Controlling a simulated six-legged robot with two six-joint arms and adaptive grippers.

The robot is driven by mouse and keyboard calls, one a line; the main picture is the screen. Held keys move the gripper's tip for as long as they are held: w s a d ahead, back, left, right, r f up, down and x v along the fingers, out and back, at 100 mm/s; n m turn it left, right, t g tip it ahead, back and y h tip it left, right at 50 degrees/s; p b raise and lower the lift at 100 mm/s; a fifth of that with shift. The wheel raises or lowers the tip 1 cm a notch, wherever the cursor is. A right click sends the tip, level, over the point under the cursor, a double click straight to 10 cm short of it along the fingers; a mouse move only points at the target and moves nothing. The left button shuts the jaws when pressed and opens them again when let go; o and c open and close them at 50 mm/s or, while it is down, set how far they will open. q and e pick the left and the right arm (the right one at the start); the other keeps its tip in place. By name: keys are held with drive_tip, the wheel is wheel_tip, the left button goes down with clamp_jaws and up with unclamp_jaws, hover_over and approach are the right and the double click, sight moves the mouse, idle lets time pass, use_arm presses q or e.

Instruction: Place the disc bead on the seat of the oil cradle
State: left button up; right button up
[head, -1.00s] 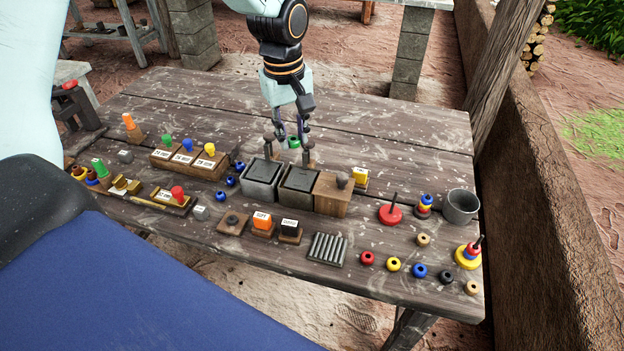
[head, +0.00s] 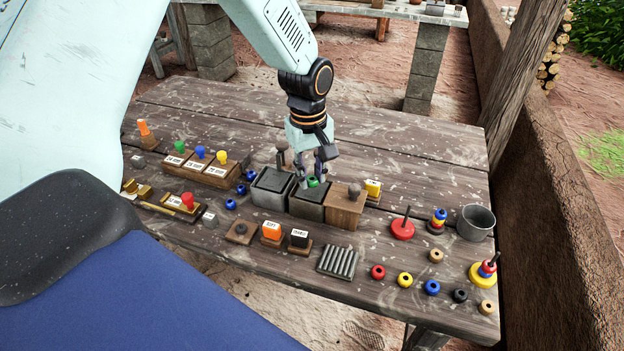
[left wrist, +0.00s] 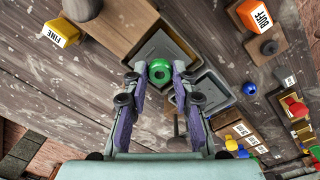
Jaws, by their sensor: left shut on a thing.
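My left gripper (head: 314,178) is shut on a green disc bead (head: 313,183) with a dark centre. In the left wrist view the bead (left wrist: 160,70) sits between the fingertips. The gripper and bead are over the right one of two dark grey boxes (head: 307,205); any gap beneath is hard to judge. The other grey box (head: 271,190) stands just left, and a wooden block with a dark knob (head: 345,210) stands right. No readable label marks the oil cradle, so I cannot tell which thing it is. My right gripper is not in view.
Orange (head: 270,230), black (head: 299,238) and yellow (head: 373,187) labelled blocks stand close by. A ridged grey plate (head: 337,261) lies in front. Loose beads, a red peg base (head: 402,229) and a grey cup (head: 475,223) are at right. Bare planks lie behind the boxes.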

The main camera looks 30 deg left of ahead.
sight(309, 180)
use_arm(q)
drive_tip(key=shift+f, duration=0.7)
drive_tip(key=shift+w+a+f, duration=0.1)
drive_tip(key=shift+f, duration=0.05)
drive_tip(key=o, duration=0.9)
drive_tip(key=shift+f, duration=0.1)
drive_tip(key=r, duration=0.4)
drive_tip(key=r+p, duration=0.1)
drive_tip(key=r, duration=0.3)
drive_tip(key=r+p, duration=0.1)
drive_tip(key=r, duration=0.3)
drive_tip(key=shift+s+a+r, duration=0.1)
drive_tip(key=shift+s+r, duration=0.1)
drive_tip(key=shift+s, duration=0.1)
